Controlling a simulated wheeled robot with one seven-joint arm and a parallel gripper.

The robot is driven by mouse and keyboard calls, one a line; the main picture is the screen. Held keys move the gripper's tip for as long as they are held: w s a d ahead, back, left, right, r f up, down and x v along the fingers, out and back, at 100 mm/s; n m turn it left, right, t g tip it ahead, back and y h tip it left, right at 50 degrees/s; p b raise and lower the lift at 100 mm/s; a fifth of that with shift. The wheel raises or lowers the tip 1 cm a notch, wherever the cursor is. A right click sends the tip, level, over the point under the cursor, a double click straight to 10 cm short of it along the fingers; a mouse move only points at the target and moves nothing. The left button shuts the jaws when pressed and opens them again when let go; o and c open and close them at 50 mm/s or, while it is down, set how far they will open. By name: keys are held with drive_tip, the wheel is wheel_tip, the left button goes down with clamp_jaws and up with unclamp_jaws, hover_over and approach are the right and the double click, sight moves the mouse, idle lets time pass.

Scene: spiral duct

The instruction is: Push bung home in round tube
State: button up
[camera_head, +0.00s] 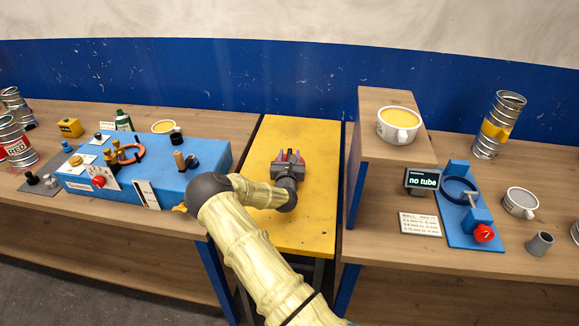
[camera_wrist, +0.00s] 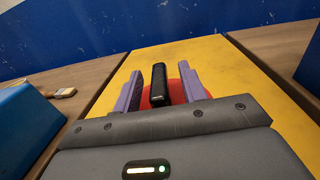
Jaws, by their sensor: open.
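My gripper (camera_head: 289,157) is over the yellow table (camera_head: 312,215), pointing away from me. In the wrist view its two purple fingers (camera_wrist: 160,88) are open, one on each side of a black bar-like handle (camera_wrist: 158,85). I cannot tell whether they touch it. A red round piece (camera_wrist: 174,92), which may be the bung, lies behind and under the handle; the fingers partly hide it. Red also shows around the gripper in the head view. A silver spiral tube (camera_head: 509,107) with a yellow band stands upright at the back of the right bench. Two more silver tubes stand at the far left, the nearer with a red label (camera_head: 16,147).
A blue fixture (camera_head: 460,210) with a ring, red knob and "no tube" display (camera_head: 421,180) sits on the right bench. A cup (camera_head: 398,127) stands on a raised wooden box (camera_head: 372,100). A blue toolboard (camera_head: 205,160) with small parts is left. The yellow table's front is clear.

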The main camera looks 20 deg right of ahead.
clamp_jaws()
drive_tip(key=shift+r, duration=0.1)
idle(0.3)
wheel_tip(320, 180, up, 10)
drive_tip(key=shift+f+b, duration=0.1)
drive_tip(key=shift+b, duration=0.9)
